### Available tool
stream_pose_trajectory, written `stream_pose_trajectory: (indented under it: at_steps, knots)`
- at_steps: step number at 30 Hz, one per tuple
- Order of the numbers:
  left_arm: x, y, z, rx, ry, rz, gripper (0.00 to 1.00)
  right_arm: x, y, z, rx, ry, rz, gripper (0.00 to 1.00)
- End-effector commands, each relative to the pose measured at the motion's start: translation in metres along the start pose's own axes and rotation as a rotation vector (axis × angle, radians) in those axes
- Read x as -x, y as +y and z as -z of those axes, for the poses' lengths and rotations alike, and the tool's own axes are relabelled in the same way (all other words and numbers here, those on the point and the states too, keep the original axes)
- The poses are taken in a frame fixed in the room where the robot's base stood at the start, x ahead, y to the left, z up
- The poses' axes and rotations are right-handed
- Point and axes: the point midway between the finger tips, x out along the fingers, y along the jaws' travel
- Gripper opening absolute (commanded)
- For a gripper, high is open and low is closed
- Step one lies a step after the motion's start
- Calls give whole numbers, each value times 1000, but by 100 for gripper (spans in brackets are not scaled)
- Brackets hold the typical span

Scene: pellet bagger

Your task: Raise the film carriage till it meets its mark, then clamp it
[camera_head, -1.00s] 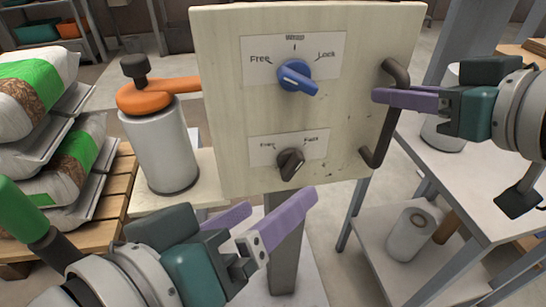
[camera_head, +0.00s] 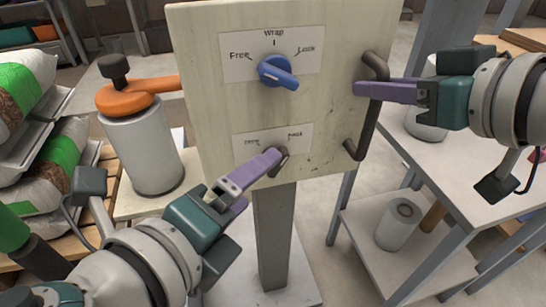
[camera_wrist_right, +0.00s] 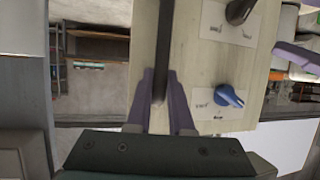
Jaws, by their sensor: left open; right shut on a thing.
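A cream panel (camera_head: 215,110) stands on a grey post (camera_head: 277,240); an orange arm (camera_head: 140,92) at its left reaches over a film roll (camera_head: 145,155). I cannot tell which part is the carriage, and no height mark shows clearly. The blue knob (camera_head: 277,71), labelled Free and Lock, points to the lower right. My right gripper (camera_head: 362,90) is shut on the dark bar handle (camera_head: 368,120) at the panel's right side; the handle also shows in the wrist view (camera_wrist_right: 164,45). My left gripper (camera_head: 268,162) is open at the lower dark knob (camera_head: 283,155), mostly hiding it; contact is unclear.
A white table (camera_head: 440,165) stands at the right, with a roll (camera_head: 397,226) on its lower shelf. Filled bags (camera_head: 50,165) are stacked on a pallet at the left. Grey floor shows behind the panel.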

Motion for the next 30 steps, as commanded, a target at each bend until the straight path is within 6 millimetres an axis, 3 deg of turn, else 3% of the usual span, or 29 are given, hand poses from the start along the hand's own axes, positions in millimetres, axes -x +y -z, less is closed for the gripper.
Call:
stream_pose_trajectory:
  at_steps: [6, 12, 25, 30]
  knots:
    - [-40, -2, 0, 2, 0, 1, 90, 0, 0, 0, 0, 1, 0, 0]
    - [-60, -1, 0, 4, -1, 1, 90, 0, 0, 1, 0, 1, 0, 0]
    - [-68, -1, 0, 5, 1, 0, 90, 0, 0, 1, 0, 2, 0, 0]
    - [-68, -1, 0, 5, 1, 0, 73, 0, 0, 1, 0, 2, 0, 0]
